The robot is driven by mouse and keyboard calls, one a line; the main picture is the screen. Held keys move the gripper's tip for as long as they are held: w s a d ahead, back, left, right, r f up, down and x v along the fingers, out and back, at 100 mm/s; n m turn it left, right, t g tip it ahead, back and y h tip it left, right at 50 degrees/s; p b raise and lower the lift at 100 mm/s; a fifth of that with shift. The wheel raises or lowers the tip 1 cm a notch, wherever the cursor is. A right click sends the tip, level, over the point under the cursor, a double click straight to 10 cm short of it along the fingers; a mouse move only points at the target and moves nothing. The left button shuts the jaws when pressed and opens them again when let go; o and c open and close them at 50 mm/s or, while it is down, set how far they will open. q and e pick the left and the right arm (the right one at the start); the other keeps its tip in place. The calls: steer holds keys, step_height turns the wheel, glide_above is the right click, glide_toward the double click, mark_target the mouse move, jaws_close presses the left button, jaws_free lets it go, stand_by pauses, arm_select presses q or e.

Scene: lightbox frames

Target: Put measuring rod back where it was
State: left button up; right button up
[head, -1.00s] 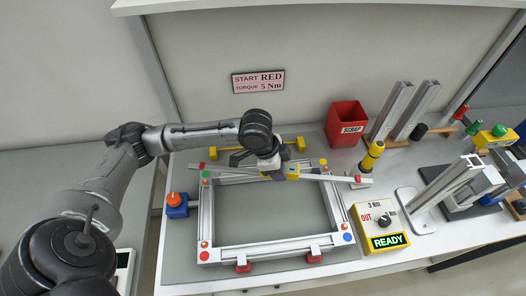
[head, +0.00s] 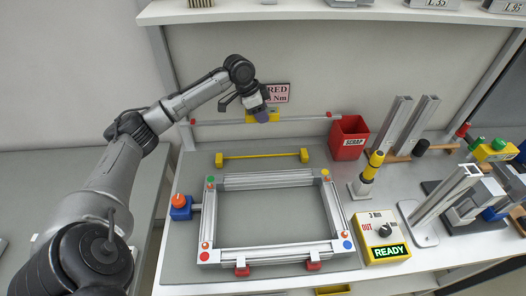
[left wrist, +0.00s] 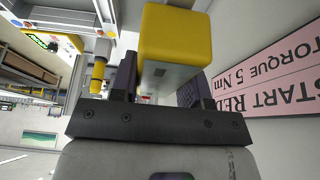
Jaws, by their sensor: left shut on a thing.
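The measuring rod is a thin grey bar (head: 300,118) with red tips and a yellow middle block, which fills the top of the left wrist view (left wrist: 178,45). My left gripper (head: 258,108) is shut on that block and holds the rod roughly level in the air, in front of the back wall. Below it on the bench is a yellow rest (head: 262,157) with a block at each end, and nothing lies on it. The aluminium frame (head: 270,250) lies in front of the rest. My right gripper is not in view.
A red scrap bin (head: 349,140) stands close to the rod's right tip. A yellow and black tool (head: 372,165) stands upright near it. A READY box (head: 381,238) is right of the frame. A wall sign is partly covered by my gripper. An upper shelf overhangs the back.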

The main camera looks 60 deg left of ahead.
arm_select(q)
step_height(320, 180, down, 15)
steer(key=shift+s+d+f+b, duration=0.1)
steer(key=shift+d+f+b, duration=0.05)
steer(key=shift+b, duration=1)
steer(key=shift+f, duration=0.4)
steer(key=shift+f, duration=0.1)
steer(key=o, duration=1.2)
steer(key=shift+f, duration=0.1)
